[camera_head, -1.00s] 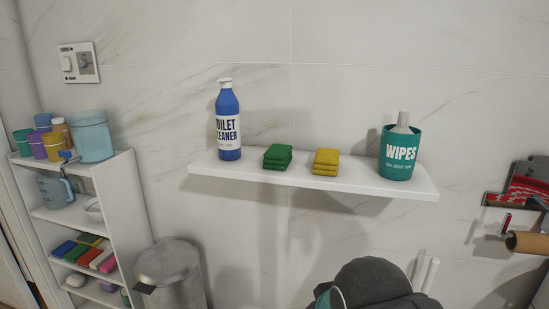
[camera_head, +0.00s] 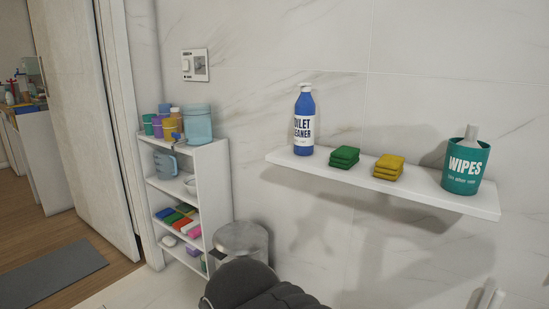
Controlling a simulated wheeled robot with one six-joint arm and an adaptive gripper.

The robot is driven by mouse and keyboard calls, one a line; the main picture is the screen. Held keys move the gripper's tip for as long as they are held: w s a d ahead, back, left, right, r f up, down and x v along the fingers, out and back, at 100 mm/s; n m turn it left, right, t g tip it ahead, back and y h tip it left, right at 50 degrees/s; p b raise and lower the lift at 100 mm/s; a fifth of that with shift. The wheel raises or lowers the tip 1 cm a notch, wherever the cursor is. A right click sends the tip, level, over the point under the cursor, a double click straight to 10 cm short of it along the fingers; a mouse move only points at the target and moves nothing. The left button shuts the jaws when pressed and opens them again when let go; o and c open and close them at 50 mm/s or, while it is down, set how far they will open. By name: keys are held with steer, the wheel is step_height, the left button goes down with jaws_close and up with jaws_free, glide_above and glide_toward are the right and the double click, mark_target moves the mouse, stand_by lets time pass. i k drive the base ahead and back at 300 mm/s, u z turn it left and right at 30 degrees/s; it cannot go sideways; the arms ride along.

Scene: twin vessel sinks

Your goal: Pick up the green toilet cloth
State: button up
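The green toilet cloth (camera_head: 344,157) is a folded stack on the white wall shelf (camera_head: 432,196). It lies between the blue toilet cleaner bottle (camera_head: 304,122) on its left and a folded yellow cloth stack (camera_head: 388,166) on its right. Part of my arm, dark grey and rounded, shows at the bottom middle, below the shelf and apart from the cloth. My gripper's fingertips are not visible in this view.
A teal wipes tub (camera_head: 466,166) stands at the shelf's right end. A white rack (camera_head: 212,185) with cups, a jug and coloured cloths stands to the left, with a metal bin (camera_head: 241,239) beside it. A doorway with a grey mat (camera_head: 52,275) lies far left.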

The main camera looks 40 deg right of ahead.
mark_target(344, 157)
steer(key=u, duration=1)
steer(key=i, duration=0.3)
steer(key=z, duration=2.9)
